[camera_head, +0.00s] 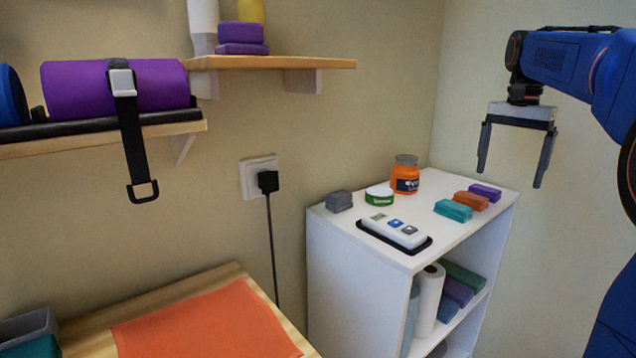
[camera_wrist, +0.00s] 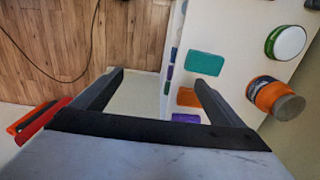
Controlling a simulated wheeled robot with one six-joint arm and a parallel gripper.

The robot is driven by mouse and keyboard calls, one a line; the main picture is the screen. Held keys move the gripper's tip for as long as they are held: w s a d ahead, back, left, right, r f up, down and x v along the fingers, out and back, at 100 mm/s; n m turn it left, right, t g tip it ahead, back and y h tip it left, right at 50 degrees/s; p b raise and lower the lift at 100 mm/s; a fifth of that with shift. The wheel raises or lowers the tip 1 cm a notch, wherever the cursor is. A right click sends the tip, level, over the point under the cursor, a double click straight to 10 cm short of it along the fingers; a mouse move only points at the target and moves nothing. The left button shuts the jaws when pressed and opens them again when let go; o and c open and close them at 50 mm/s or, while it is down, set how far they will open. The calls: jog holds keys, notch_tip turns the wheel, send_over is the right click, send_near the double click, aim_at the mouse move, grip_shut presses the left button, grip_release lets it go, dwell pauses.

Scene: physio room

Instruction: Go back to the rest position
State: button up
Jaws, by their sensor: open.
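My gripper (camera_head: 513,158) is open and empty. In the head view it hangs with its fingers pointing down, in the air at the right, beside and above the right end of the white shelf unit (camera_head: 360,258). In the wrist view the two fingers of my gripper (camera_wrist: 160,80) are spread wide with nothing between them. Below show the teal block (camera_wrist: 206,63), the orange block (camera_wrist: 188,97) and the purple block (camera_wrist: 186,118), all on the unit's top. The gripper looks apart from everything on the unit.
On the unit's top stand an orange jar (camera_head: 405,178), a green-and-white tin (camera_head: 380,195), a grey block (camera_head: 339,201) and a white device (camera_head: 393,231) on a black tray. A wall shelf (camera_head: 280,63) and a wooden table (camera_head: 215,275) with an orange mat are left.

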jog(key=s+a+f+n+t, duration=0.1)
jog(key=s+a+f+n, duration=0.2)
jog(key=s+a+f, duration=0.35)
jog(key=s+a+f+n+t, duration=0.1)
jog(key=s+a+f+n, duration=0.2)
jog(key=s, duration=0.7)
jog(key=s+a+f+n+t, duration=0.1)
jog(key=s+a+f+n, duration=0.1)
jog(key=s+f, duration=0.5)
jog(key=s+a+f+n+t, duration=0.1)
jog(key=s+a+f+n, duration=0.1)
jog(key=s+a+f, duration=0.2)
jog(key=s+f, duration=0.3)
jog(key=f, duration=0.3)
jog(key=shift+s+t, duration=0.15)
jog(key=shift+t, duration=0.25)
